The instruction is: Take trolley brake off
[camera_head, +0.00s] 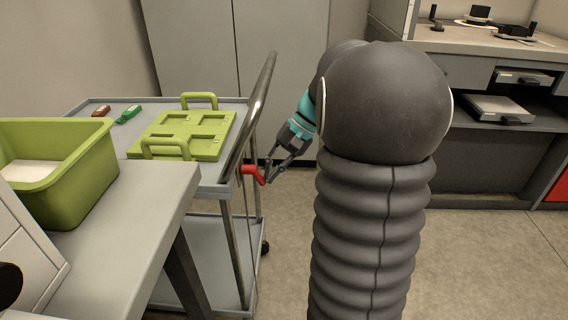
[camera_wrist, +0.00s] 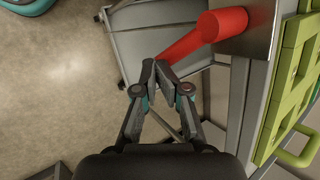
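The trolley (camera_head: 222,187) is a grey cart with a curved push handle (camera_head: 262,95) at its right end. A red brake lever (camera_head: 250,169) sticks out from that end, below the top tray. In the wrist view the red lever (camera_wrist: 205,33) runs from a thick round hub down-left to my fingertips. My gripper (camera_head: 269,172) is at the lever's free end. In the wrist view the fingertips (camera_wrist: 155,70) are close together, with almost no gap, and cover the lever's tip. They look to be against or right beside it; I cannot tell whether they touch.
A green tray (camera_head: 212,150) and small red-brown and green items (camera_head: 130,113) lie on the trolley. A green bin (camera_head: 88,185) stands on a grey bench (camera_head: 140,215) at the left. Cabinets (camera_head: 280,50) stand behind. A workbench (camera_head: 470,50) is at the right. Floor is open right of the trolley.

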